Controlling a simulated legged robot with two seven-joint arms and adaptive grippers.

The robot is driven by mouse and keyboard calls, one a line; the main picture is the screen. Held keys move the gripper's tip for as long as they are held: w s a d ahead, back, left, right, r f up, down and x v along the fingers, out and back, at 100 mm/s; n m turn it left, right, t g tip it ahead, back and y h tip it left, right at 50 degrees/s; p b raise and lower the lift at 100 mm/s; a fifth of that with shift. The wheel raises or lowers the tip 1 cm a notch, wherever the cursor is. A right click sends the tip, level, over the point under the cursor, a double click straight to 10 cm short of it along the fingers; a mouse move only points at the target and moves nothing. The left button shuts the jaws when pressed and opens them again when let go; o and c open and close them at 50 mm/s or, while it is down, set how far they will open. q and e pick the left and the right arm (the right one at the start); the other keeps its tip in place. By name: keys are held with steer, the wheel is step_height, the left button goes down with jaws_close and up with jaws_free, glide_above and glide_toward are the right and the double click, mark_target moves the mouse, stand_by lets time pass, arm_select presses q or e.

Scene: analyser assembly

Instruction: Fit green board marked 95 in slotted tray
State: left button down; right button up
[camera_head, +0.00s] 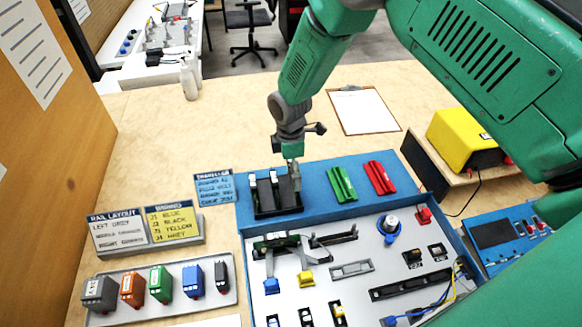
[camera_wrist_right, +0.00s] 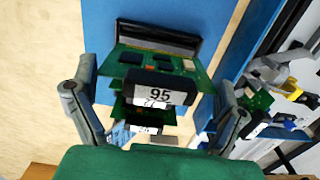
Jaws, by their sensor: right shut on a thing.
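The green board marked 95 (camera_wrist_right: 160,94) is between the two fingers of my right gripper (camera_wrist_right: 157,108) in the right wrist view, and the gripper is shut on it. In the head view my right gripper (camera_head: 291,163) points down at the right part of the black slotted tray (camera_head: 279,210). The tray also shows behind the board in the wrist view (camera_wrist_right: 160,38). Another board with a white label (camera_wrist_right: 146,128) shows below it. White-labelled pieces stand in the tray's left part. How deep the 95 board sits is hidden. My left gripper is not in view.
The tray stands on a blue surface beside green rails (camera_head: 341,184) and red rails (camera_head: 380,177). In front is a light panel (camera_head: 330,292) with connectors and cables. Coloured blocks stand on a grey rack (camera_head: 158,312) at left. My right arm covers the upper right.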

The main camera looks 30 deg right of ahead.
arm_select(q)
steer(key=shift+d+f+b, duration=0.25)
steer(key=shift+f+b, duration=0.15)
arm_select(e)
steer(key=shift+d+f, duration=0.3)
steer(key=shift+f, duration=0.45)
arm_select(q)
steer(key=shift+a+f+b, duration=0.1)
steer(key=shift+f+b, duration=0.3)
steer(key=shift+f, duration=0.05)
arm_select(e)
steer(key=shift+a+f, duration=0.15)
steer(key=shift+f, duration=0.45)
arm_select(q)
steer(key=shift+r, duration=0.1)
arm_select(e)
steer(key=shift+r, duration=0.1)
steer(key=shift+d, duration=0.45)
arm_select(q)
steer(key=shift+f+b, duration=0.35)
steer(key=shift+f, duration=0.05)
arm_select(e)
steer(key=shift+a+f, duration=0.1)
steer(key=shift+f, duration=0.7)
steer(key=o, duration=0.9)
steer(key=shift+c, duration=0.2)
